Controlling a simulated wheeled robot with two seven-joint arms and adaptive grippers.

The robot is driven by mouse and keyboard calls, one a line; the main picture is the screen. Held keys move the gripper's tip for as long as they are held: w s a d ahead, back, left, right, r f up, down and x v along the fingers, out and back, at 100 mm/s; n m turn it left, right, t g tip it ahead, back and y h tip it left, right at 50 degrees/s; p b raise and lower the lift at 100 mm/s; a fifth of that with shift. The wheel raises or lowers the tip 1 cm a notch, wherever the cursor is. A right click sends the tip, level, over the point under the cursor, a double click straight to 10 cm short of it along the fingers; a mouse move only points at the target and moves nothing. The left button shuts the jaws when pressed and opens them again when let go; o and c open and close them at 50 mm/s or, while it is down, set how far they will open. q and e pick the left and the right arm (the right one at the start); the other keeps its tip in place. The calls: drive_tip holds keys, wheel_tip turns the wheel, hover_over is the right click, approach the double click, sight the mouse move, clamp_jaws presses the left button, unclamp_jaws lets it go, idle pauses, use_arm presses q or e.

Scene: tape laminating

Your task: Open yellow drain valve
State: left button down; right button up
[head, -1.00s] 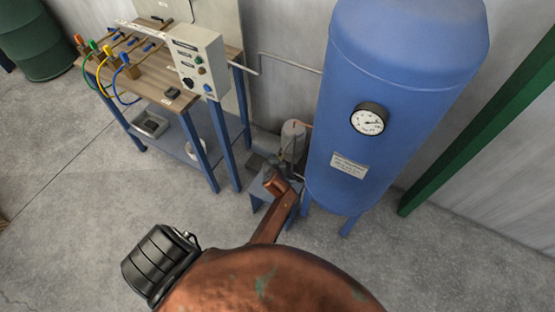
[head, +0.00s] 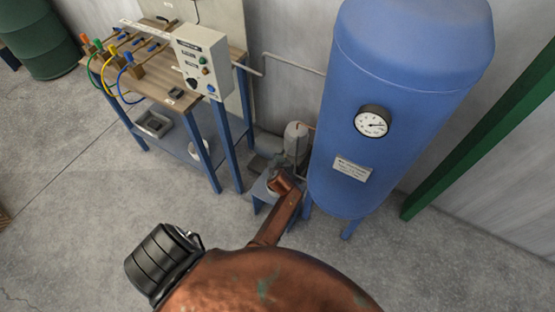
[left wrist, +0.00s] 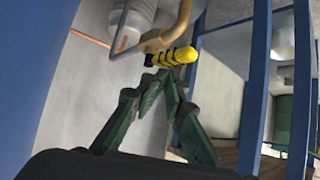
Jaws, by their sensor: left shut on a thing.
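The yellow drain valve's handle (left wrist: 174,57), with black bands, shows in the left wrist view near the top middle, below a tan curved pipe (left wrist: 178,30). My left gripper (left wrist: 163,70) has its two dark green fingers brought together at the handle's near side. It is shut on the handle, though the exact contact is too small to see. In the head view my left arm reaches towards the foot of the blue tank (head: 405,90), and it hides the valve. My right gripper is in neither view.
A blue-framed workbench (head: 150,75) with a grey control box (head: 202,60) and coloured hoses stands left of the tank. A small grey cylinder (head: 296,138) stands between them. The floor in front is clear.

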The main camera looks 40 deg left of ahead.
use_arm(q)
wheel_tip(320, 180, up, 10)
idle(0.6)
idle(0.5)
